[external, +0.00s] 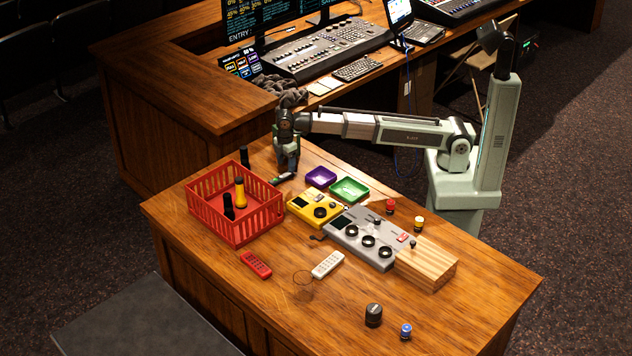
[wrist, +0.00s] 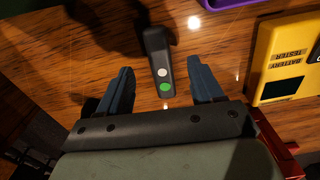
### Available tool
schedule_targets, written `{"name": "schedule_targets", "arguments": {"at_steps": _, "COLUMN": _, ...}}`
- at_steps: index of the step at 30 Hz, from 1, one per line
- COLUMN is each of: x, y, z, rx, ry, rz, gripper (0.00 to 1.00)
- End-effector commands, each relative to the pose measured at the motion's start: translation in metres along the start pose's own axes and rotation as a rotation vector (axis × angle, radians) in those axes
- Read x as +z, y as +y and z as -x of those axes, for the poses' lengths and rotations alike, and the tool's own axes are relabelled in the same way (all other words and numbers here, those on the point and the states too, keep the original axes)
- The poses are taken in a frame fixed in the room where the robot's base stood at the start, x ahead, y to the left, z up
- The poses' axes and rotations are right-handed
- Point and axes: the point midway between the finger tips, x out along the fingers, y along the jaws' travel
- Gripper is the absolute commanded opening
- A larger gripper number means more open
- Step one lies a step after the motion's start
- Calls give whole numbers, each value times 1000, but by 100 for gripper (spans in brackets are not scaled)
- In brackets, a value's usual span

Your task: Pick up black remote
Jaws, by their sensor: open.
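The black remote (wrist: 156,45) lies on the wooden desk, with a white and a green button at its near end. In the wrist view it points between the two fingers of my gripper (wrist: 161,68), with its near end in the gap and clear space on both sides. In the external view my gripper (external: 288,165) points down by the remote (external: 283,179), at the desk's far side right of the red crate. My gripper is open and holds nothing. I cannot tell its exact height above the desk.
A red crate (external: 232,233) holding a yellow-and-black item stands left of my gripper. Purple (external: 321,175) and green (external: 349,188) trays and a yellow battery tester (external: 314,208) stand to the right. Red (external: 256,265) and white (external: 328,264) remotes lie in front.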

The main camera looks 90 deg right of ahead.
Motion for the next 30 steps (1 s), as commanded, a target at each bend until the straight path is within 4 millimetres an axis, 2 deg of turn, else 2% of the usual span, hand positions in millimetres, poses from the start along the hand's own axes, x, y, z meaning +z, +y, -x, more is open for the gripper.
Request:
{"name": "schedule_targets", "arguments": {"at_steps": 8, "x": -2, "y": 0, "z": -14, "rx": -1, "ry": -2, "rz": 0, "gripper": 66}}
{"name": "schedule_targets", "arguments": {"at_steps": 18, "x": -6, "y": 1, "z": -51, "rx": -1, "ry": -1, "rz": 0, "gripper": 66}}
{"name": "schedule_targets", "arguments": {"at_steps": 26, "x": -6, "y": 2, "z": -53, "rx": 0, "ry": 0, "rz": 0, "gripper": 66}}
{"name": "schedule_targets", "arguments": {"at_steps": 30, "x": -6, "y": 2, "z": -53, "rx": 0, "ry": 0, "rz": 0, "gripper": 53}}
